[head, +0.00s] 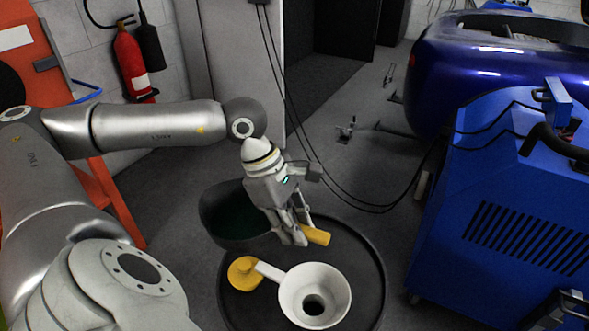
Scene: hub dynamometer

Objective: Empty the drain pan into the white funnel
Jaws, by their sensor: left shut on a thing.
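The drain pan (224,218) is a dark, round vessel with a dark green inside, in the middle of the head view. A yellow handle (317,237) shows to its right. My left gripper (298,236) is shut on this handle and holds the pan over the back left edge of a dark round drum top. The gripper hides part of the pan's right side and the handle. The white funnel (315,280) stands on the drum top, in front of the pan and a little right, its mouth facing up. My right gripper is out of view.
A yellow cap (241,274) lies beside the funnel on the drum top (366,271). A blue machine (510,210) stands close on the right. Black cables (340,190) hang behind the gripper. A fire extinguisher (131,65) is at the back left.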

